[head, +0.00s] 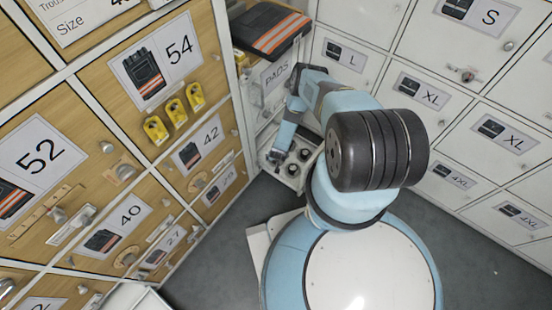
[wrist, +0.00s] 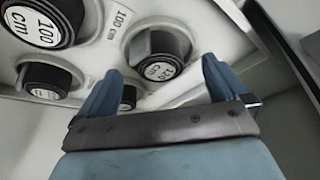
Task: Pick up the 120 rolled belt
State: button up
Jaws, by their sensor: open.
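The 120 rolled belt (wrist: 160,55) is a black roll with a white round label reading 120. It sits in a light tray in the wrist view, just beyond my gripper. My gripper (wrist: 159,70) is open, with one blue finger on each side of the space in front of the belt; I cannot tell whether either finger touches it. In the head view my gripper (head: 277,153) reaches down over the tray of belts (head: 289,180) in the corner. Which roll there is the 120 one is too small to tell.
A 100 cm rolled belt (wrist: 40,25) is at the upper left in the wrist view. Another black roll (wrist: 48,80) lies below it, and one more (wrist: 128,96) is partly hidden by my left finger. Wooden lockers (head: 130,180) and white lockers (head: 440,100) flank the corner.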

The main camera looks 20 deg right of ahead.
jog(key=shift+x, duration=0.75)
jog(key=shift+c, duration=0.5)
jog(key=c, duration=1.1)
jog(key=shift+r, duration=0.1)
